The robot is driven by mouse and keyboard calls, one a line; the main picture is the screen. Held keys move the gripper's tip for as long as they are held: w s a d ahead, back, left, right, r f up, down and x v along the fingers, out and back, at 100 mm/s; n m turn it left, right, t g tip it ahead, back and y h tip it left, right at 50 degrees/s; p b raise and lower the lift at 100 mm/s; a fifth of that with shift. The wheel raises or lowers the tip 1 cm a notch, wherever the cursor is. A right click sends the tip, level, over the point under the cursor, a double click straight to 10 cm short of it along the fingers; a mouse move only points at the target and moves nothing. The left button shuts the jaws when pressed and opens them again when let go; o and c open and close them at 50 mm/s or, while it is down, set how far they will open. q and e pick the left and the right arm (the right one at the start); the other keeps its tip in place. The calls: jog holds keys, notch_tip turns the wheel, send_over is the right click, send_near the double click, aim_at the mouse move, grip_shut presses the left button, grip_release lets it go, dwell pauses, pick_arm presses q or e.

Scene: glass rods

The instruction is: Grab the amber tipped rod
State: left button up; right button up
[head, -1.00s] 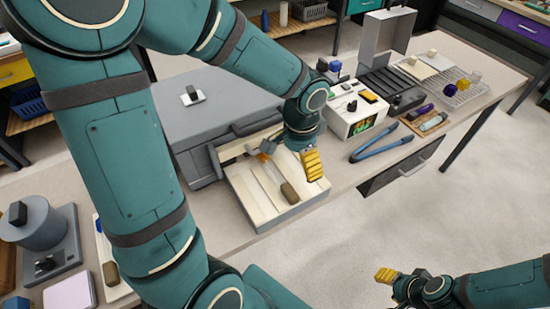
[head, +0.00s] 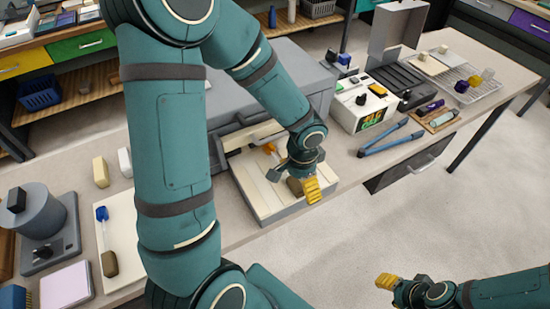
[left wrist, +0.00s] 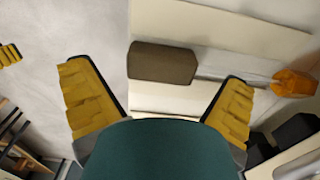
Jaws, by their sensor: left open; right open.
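In the left wrist view the brown handle (left wrist: 162,62), clear shaft and orange-amber tip (left wrist: 294,84) show on pale slats. My left gripper (head: 305,187) is over the handle end, open, with its yellow fingers (left wrist: 158,80) apart and the handle showing between them; contact cannot be told. My right gripper (head: 386,281) is away at the lower right, over the floor, only partly visible.
A blue-tipped rod (head: 102,213) lies on a white board at left. A grey case (head: 270,80) stands behind the tray. A white box with knobs (head: 362,106) and blue-handled pliers (head: 385,140) are to the right. Floor at right is clear.

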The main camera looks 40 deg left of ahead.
pick_arm(q)
jog(key=c, duration=1.1)
jog(key=shift+s, duration=0.15)
jog(key=shift+c, duration=0.2)
jog(key=shift+d+f, duration=0.1)
